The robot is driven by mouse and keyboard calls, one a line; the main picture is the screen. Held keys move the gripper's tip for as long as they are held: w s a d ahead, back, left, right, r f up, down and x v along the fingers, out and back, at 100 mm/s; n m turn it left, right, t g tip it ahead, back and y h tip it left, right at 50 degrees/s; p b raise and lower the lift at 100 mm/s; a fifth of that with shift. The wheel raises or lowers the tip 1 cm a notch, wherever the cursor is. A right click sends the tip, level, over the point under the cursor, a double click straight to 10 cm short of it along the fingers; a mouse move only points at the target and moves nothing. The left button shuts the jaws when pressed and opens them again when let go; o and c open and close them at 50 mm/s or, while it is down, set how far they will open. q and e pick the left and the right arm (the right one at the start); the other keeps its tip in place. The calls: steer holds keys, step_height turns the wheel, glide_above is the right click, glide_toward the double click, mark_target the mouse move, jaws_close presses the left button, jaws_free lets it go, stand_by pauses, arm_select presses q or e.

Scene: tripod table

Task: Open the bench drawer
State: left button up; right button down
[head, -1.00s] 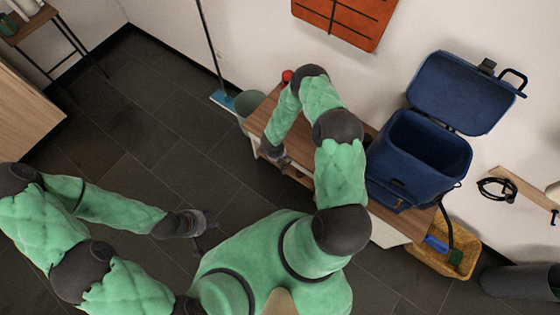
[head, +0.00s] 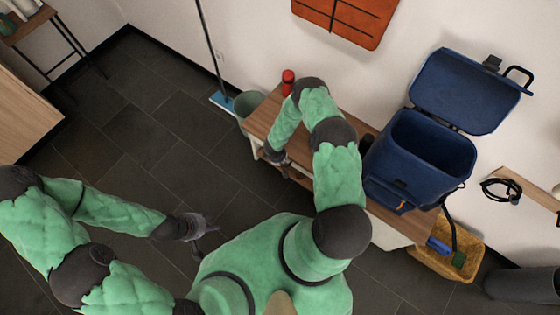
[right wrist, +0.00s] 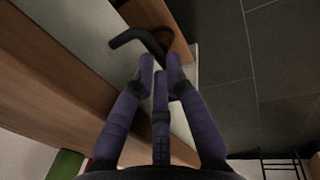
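The wooden-topped bench (head: 257,121) stands along the wall, partly hidden behind my right arm. My right gripper (head: 275,157) is at its front edge in the head view, small and partly hidden. In the right wrist view my right gripper's purple fingers (right wrist: 160,62) converge beside the pale bench front (right wrist: 118,60). A dark curved handle (right wrist: 128,38) runs to the fingertips. A small gap shows between the tips; whether they grip the handle is unclear. No clear drawer opening shows. My left gripper (head: 204,228) has its fingers spread and is empty above the floor.
A blue open-lidded cooler (head: 414,150) stands on the bench. A red bottle (head: 288,80) is at the back of the bench, and a grey-green bin (head: 247,102) is beside its left end. A yellow basket (head: 460,270) stands at right. The dark floor left of the bench is clear.

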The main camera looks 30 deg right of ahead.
steer(key=shift+s+a+f, duration=0.1)
steer(key=shift+s+a, duration=0.1)
steer(key=s+a, duration=0.3)
steer(key=a, duration=0.5)
steer(key=s+a, duration=0.4)
steer(key=a, duration=0.4)
steer(key=shift+f+b, duration=0.15)
steer(key=shift+b, duration=0.2)
steer(key=c, duration=1.3)
jaws_free()
steer(key=shift+o, duration=0.5)
steer(key=shift+w, duration=0.2)
steer(key=shift+r, duration=0.25)
